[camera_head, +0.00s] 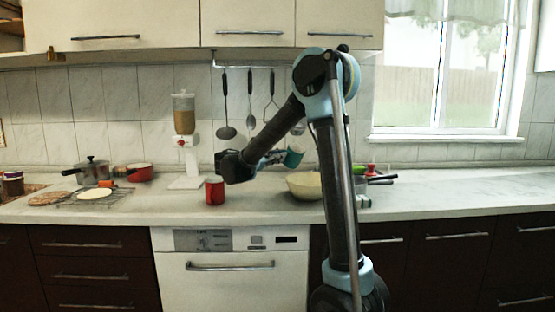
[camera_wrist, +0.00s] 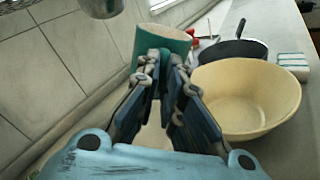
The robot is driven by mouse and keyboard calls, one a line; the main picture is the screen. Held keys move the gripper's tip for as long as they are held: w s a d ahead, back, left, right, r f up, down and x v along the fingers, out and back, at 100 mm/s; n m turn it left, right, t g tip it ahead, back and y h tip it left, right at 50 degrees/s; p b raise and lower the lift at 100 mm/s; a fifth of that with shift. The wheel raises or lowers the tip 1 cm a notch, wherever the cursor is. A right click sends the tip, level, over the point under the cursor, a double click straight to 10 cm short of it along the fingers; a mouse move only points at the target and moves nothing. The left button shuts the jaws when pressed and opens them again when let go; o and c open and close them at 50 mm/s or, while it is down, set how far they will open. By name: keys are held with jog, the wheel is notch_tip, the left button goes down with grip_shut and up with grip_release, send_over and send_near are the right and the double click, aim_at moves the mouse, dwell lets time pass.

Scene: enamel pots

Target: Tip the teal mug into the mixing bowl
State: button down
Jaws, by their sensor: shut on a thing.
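The teal mug (camera_head: 294,157) is held up in the air at the end of my arm, tilted, above the back left part of the mixing bowl. My gripper (camera_head: 277,158) is shut on it. In the wrist view the mug (camera_wrist: 160,40) shows just beyond the fingertips of my gripper (camera_wrist: 160,62). The cream mixing bowl (camera_head: 303,185) stands on the counter, partly hidden by my arm. In the wrist view the bowl (camera_wrist: 245,95) lies to the right of the fingers, and its visible inside looks empty. I cannot tell what the mug holds.
A red mug (camera_head: 214,190) stands on the counter left of the bowl. A dark pan (camera_wrist: 233,50) sits behind the bowl, with a sponge (camera_wrist: 292,65) beside it. A dispenser (camera_head: 184,140), a pot (camera_head: 93,172) and a red pan (camera_head: 139,173) stand farther left. Utensils (camera_head: 249,110) hang on the wall.

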jog(key=shift+s+d+f+m, duration=0.25)
jog(key=shift+s+m, duration=0.1)
jog(key=shift+m, duration=0.15)
jog(key=shift+s+d+f+m, duration=0.1)
jog(key=shift+s+f+m, duration=0.2)
jog(key=shift+m, duration=0.5)
jog(key=shift+r+m, duration=0.3)
jog(key=shift+m, duration=0.6)
jog(key=shift+s+d+f+m, duration=0.15)
jog(key=shift+f+m, duration=0.25)
jog(key=shift+m, duration=0.5)
jog(key=shift+s+d+f+m, duration=0.1)
jog(key=shift+f+m, duration=0.3)
jog(key=shift+m, duration=0.5)
jog(key=shift+s+d+r+m, duration=0.15)
jog(key=shift+s+d+m, duration=0.05)
jog(key=shift+s+m, duration=0.1)
jog(key=shift+s+d+r+m, duration=0.15)
jog(key=shift+s+d+m, duration=0.2)
jog(key=shift+s+m, duration=0.15)
